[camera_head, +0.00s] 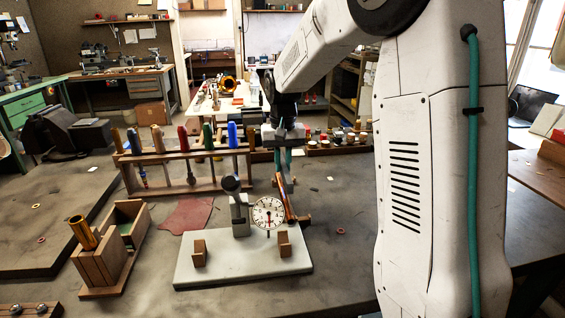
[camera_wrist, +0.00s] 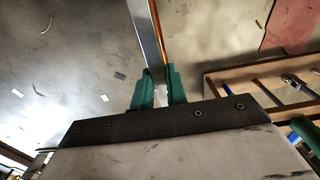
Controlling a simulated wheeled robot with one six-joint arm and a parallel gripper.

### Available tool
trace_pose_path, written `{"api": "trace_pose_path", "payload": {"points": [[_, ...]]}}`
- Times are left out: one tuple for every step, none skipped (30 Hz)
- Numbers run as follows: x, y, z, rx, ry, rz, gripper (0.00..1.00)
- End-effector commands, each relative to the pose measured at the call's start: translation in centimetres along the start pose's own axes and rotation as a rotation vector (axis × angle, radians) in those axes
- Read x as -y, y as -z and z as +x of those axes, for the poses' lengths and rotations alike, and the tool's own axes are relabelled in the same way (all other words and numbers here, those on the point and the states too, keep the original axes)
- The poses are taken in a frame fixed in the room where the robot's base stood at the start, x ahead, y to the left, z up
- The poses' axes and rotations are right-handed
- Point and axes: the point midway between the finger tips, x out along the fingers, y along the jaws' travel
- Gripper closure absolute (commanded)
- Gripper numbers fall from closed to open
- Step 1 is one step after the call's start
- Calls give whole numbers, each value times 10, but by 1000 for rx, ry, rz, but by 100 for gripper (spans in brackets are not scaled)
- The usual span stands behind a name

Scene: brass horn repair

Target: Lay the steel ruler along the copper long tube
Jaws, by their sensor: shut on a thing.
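The steel ruler (camera_wrist: 145,35) is a long flat silver strip between the green fingertips of my gripper (camera_wrist: 158,90). It runs away from the fingers toward the top of the wrist view. In the head view my gripper (camera_head: 284,158) is above the work table, behind the dial gauge. The copper long tube (camera_wrist: 156,22) shows as a thin orange strip close along the ruler's right side. In the head view the tube (camera_head: 287,203) slants beside the dial, just below my gripper. I cannot tell whether ruler and tube touch.
A pale base plate (camera_head: 245,265) with wooden blocks and a dial gauge (camera_head: 268,213) stands in front. A wooden rack (camera_head: 190,154) of colored-handled tools is behind left. A wooden box (camera_head: 105,258) with a short copper tube (camera_head: 82,232) stands left, near a red cloth (camera_head: 188,215).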

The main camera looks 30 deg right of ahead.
Motion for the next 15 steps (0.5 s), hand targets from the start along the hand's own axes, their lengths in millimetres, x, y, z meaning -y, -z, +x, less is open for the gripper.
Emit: {"api": "trace_pose_path", "payload": {"points": [[0, 0, -1, -2, 0, -4, 100], [0, 0, -1, -2, 0, -5, 100], [0, 0, -1, -2, 0, -4, 100], [0, 0, -1, -2, 0, -4, 100], [0, 0, -1, -2, 0, -3, 100], [0, 0, -1, -2, 0, -3, 100], [0, 0, -1, -2, 0, -3, 100], [0, 0, -1, -2, 0, -3, 100], [0, 1, -1, -1, 0, -4, 100], [0, 1, 0, -1, 0, -4, 100], [0, 1, 1, -1, 0, -3, 100], [0, 1, 2, -1, 0, -3, 100], [0, 1, 3, -1, 0, -3, 100], [0, 1, 5, -1, 0, -3, 100], [0, 0, 8, 0, 0, -3, 100]]}}
